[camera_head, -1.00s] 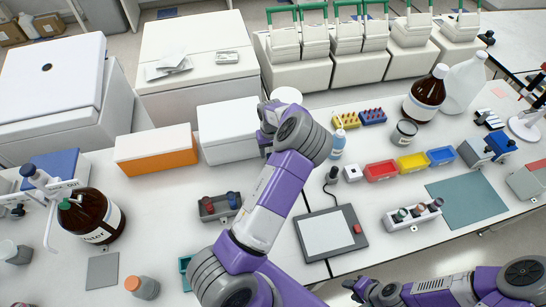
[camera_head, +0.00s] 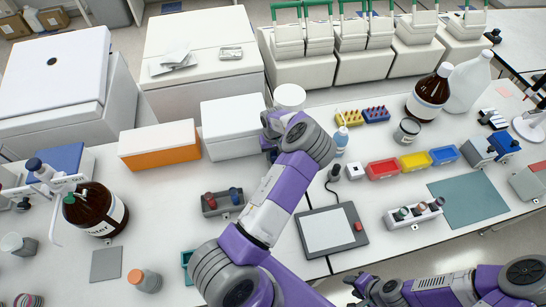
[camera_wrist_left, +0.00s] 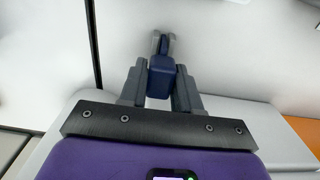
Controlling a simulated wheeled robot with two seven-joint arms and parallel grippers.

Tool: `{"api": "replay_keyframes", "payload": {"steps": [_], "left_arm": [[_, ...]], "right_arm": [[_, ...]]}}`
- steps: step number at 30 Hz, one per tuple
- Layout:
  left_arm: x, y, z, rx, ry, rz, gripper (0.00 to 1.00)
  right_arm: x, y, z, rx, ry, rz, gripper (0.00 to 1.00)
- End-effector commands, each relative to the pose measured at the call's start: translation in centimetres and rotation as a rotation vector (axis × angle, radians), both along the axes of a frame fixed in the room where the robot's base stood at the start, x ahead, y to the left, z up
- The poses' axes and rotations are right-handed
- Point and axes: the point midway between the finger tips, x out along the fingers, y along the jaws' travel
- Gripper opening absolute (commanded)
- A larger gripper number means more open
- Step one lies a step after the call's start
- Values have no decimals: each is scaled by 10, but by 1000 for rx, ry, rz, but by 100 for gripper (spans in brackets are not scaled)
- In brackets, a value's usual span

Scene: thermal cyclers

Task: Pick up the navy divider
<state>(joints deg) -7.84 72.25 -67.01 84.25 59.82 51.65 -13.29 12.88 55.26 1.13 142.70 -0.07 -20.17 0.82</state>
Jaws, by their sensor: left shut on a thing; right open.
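The navy divider (camera_wrist_left: 161,72) is a small dark blue block with a grey forked metal part at its far end, seen in the left wrist view. My left gripper (camera_wrist_left: 161,88) is shut on it, with one grey finger on each side. In the head view the left wrist hangs over the bench by the white box, and its own arm hides the fingers and the divider. My right gripper (camera_head: 362,287) is low at the bottom edge of the head view, open and away from the divider.
A white box (camera_head: 232,128) and an orange-and-white box (camera_head: 160,147) stand left of my left wrist. A tablet (camera_head: 331,233) lies to its right, with red, yellow and blue trays (camera_head: 413,162) beyond. A brown bottle (camera_head: 95,212) stands at left.

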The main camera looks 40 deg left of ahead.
Motion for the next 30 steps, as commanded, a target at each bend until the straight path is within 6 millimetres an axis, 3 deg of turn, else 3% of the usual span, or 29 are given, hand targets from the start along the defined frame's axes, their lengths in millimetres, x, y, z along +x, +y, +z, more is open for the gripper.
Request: {"api": "replay_keyframes", "payload": {"steps": [8,14,20,30], "left_arm": [[0,0,3,0,-1,0,20],[1,0,21,0,-4,1,20],[1,0,59,0,-6,0,20],[1,0,139,-1,-6,0,20]], "right_arm": [[0,0,0,0,0,0,43],[0,0,-1,0,0,0,43],[0,0,-3,0,0,0,43],[0,0,-4,0,0,0,43]]}}
